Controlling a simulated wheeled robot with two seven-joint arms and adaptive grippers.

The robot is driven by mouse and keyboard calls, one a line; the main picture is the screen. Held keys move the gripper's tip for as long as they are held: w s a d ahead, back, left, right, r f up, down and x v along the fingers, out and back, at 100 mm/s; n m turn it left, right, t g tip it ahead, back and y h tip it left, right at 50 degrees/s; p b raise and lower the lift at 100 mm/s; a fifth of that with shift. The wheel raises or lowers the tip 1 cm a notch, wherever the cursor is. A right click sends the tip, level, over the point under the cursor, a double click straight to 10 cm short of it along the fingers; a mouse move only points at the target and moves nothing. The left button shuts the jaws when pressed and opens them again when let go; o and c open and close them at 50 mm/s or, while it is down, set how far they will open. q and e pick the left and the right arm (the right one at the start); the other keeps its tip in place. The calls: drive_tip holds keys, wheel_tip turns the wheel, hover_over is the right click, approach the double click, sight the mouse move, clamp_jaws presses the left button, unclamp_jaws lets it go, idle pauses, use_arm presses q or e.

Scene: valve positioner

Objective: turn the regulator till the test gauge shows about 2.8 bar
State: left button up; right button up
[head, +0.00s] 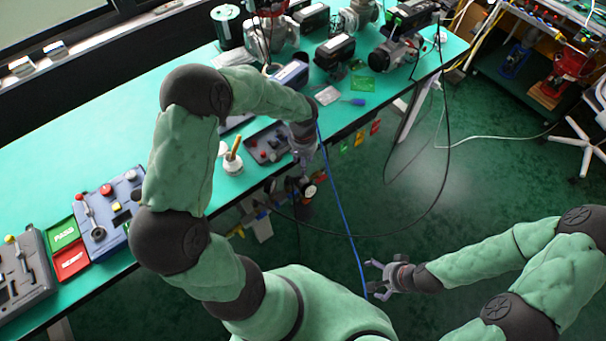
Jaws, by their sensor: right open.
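My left arm reaches over the green bench to its front edge. My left gripper (304,170) points down there, and its fingers are too small and dark to tell whether they are open or shut. Just below it, at the bench edge, is a dark regulator assembly (303,204) with a small round pale-faced gauge (310,191). I cannot read the gauge's needle. Whether the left gripper touches the regulator cannot be told. My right gripper (372,280) is open and empty above the floor, to the right and in front of the bench.
The green bench (350,112) carries several valve units at the back and control boxes (104,212) at the left. PASS (63,234) and red (70,262) trays lie between boxes. A blue hose (340,205) and black cable (447,160) hang in front.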

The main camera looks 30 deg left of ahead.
sight(303, 176)
use_arm(q)
wheel_tip(303, 176, down, 10)
drive_tip(key=b, duration=0.2)
drive_tip(key=shift+r+b, duration=0.25)
drive_tip(key=shift+b, duration=0.05)
clamp_jaws()
